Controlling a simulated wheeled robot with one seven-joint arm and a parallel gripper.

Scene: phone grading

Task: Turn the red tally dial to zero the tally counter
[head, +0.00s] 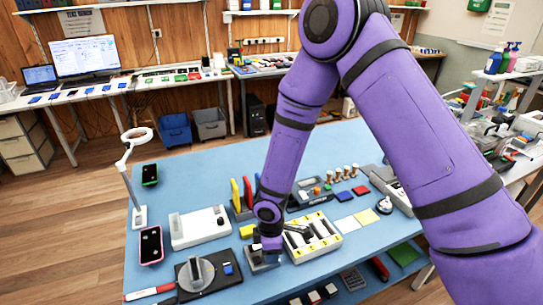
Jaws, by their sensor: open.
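My purple arm reaches down over the blue table (185,158), and my gripper (264,262) is open low at its front middle. It is beside a white tray (312,238) with yellow and dark parts, on the tray's left. A dark grey device (308,196) stands behind the tray, with a small orange-red spot on it. I cannot tell whether that spot is the red tally dial, and I see no readable counter. What lies under my gripper is mostly hidden.
Phones (151,245) and a ring lamp (138,150) are at the left edge. Red, yellow and blue upright panels (236,195) stand behind.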

